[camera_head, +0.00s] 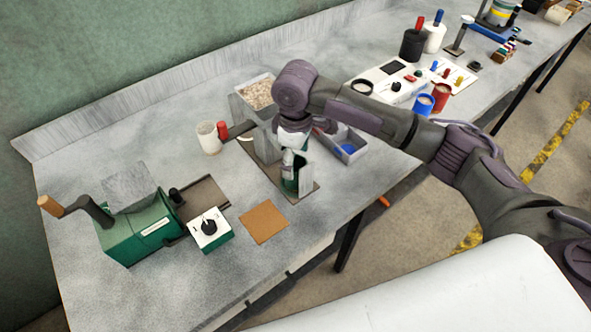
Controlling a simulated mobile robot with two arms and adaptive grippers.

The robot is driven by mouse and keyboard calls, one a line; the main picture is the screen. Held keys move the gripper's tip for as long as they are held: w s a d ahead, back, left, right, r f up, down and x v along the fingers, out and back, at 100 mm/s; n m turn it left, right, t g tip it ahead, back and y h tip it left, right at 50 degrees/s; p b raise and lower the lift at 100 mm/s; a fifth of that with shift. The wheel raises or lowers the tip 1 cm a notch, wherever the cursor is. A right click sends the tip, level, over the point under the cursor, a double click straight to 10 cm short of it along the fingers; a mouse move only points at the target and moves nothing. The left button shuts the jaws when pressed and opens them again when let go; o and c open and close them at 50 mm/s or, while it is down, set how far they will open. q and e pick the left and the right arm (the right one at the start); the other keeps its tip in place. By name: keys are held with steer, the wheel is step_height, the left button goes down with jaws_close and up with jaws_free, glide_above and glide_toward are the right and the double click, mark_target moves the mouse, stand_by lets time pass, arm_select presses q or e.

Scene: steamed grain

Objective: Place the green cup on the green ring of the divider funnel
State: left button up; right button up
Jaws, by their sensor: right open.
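My right arm reaches in from the right, and my right gripper (292,162) points down over the divider stand, open. A green cup (289,184) shows in part just below the fingers, low at the stand's base; the fingers hide much of it, and I cannot tell whether they touch it. The grey divider stand (266,148) is largely behind the gripper and wrist. I cannot make out its green ring or funnel clearly. My left gripper is not in view.
A grey bin of grain (243,106) stands behind the gripper. A grey tray with blue inside (347,149) is to the right. A white cup (208,137), brown pad (263,222), white-topped control box (210,230) and green crank machine (138,229) are left.

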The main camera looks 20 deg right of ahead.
step_height(320, 180, up, 7)
steer(key=shift+b, duration=0.45)
stand_by(0.3)
